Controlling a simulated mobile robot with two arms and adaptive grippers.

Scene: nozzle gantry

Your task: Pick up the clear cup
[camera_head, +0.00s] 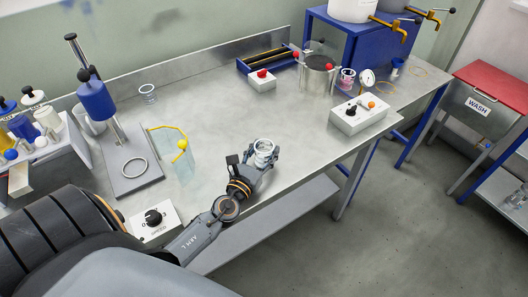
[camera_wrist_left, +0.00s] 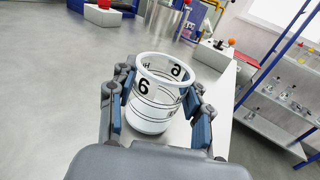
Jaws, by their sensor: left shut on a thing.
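A clear cup (camera_head: 264,147) with dark ring lines is near the front edge of the bench. In the left wrist view the cup (camera_wrist_left: 155,117) is upright, with a white rim and labels that read 6. My left gripper (camera_head: 256,161) is shut on it, with one blue-padded finger on each side of its wall. I cannot tell whether the cup's base touches the bench. My right gripper is not in view.
The steel bench (camera_head: 215,115) is bare in its middle. A steel pot (camera_head: 317,75) and a white control box (camera_head: 359,116) are to the right.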

